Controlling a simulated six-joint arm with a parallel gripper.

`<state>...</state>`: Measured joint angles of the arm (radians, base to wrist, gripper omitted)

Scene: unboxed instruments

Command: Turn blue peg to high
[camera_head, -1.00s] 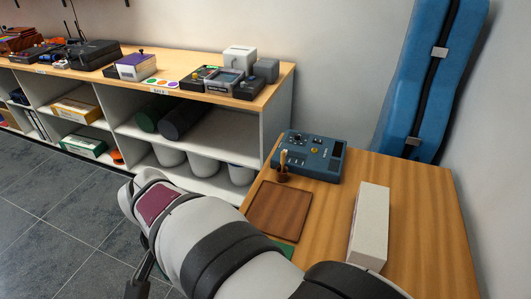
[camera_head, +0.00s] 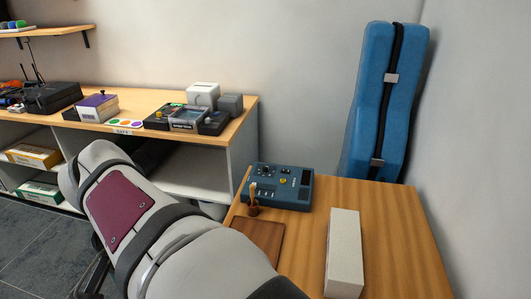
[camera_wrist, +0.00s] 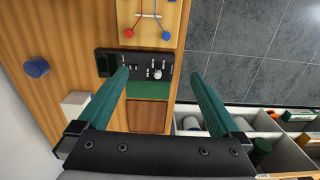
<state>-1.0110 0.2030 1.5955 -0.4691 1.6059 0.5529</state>
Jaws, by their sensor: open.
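In the wrist view, a pale wooden board (camera_wrist: 157,14) at the top edge carries thin metal lines, a red peg (camera_wrist: 130,33) and a blue peg (camera_wrist: 166,35). The round blue end of the peg sits near the board's lower right; its turn setting is too small to read. The board runs out of the top of the frame. My gripper (camera_wrist: 160,74) is open, with its teal fingers wide apart and nothing between them. Its fingertips appear below the blue peg in the picture. In the head view, my arm hides this board and my gripper.
A black panel (camera_wrist: 122,66) with knobs lies just below the board in the wrist view. A separate blue cylinder (camera_wrist: 37,68) stands left on the table.

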